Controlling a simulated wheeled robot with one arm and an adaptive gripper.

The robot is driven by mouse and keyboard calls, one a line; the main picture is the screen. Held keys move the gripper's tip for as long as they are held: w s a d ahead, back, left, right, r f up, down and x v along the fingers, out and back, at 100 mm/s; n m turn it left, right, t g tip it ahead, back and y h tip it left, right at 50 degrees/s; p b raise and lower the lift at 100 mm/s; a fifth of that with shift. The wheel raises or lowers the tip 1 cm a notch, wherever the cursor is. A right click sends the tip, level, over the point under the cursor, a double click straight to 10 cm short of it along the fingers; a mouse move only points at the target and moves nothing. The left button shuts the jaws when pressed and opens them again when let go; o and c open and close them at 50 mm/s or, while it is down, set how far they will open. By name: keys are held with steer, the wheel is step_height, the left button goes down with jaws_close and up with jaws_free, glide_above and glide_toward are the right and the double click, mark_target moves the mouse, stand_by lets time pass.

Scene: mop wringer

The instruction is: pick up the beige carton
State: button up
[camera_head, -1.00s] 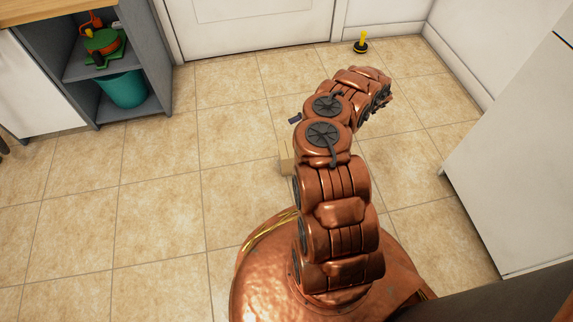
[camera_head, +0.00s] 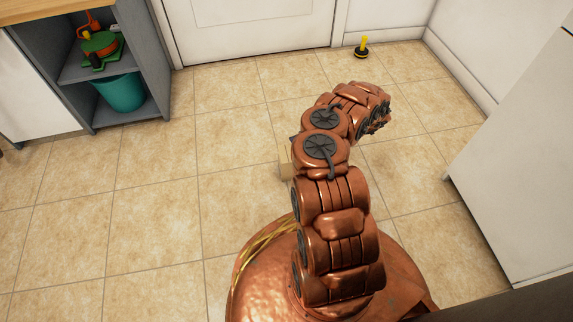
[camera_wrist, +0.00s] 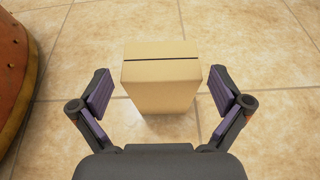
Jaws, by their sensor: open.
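The beige carton (camera_wrist: 161,75) stands upright on the tiled floor in the wrist view, with a dark line across its top. My gripper (camera_wrist: 163,90) is open, with one purple-padded finger to the left of the carton and one to the right. The near part of the carton lies between the fingers in the picture; I see gaps on both sides and no contact. In the head view only a sliver of the carton (camera_head: 285,171) shows at the left of my arm, which hides the rest. My gripper is mostly hidden behind my arm there.
A grey shelf unit (camera_head: 155,60) at the upper left holds a teal bucket (camera_head: 121,92). A yellow-handled plunger (camera_head: 362,48) stands near the back wall. A white cabinet or appliance (camera_head: 520,165) is at the right. The floor around the carton is clear.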

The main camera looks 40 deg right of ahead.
mark_target(287, 153)
steer(key=shift+b+x, duration=0.75)
steer(key=shift+x, duration=1)
steer(key=shift+r, duration=0.15)
steer(key=shift+c, duration=0.3)
steer(key=c, duration=1.3)
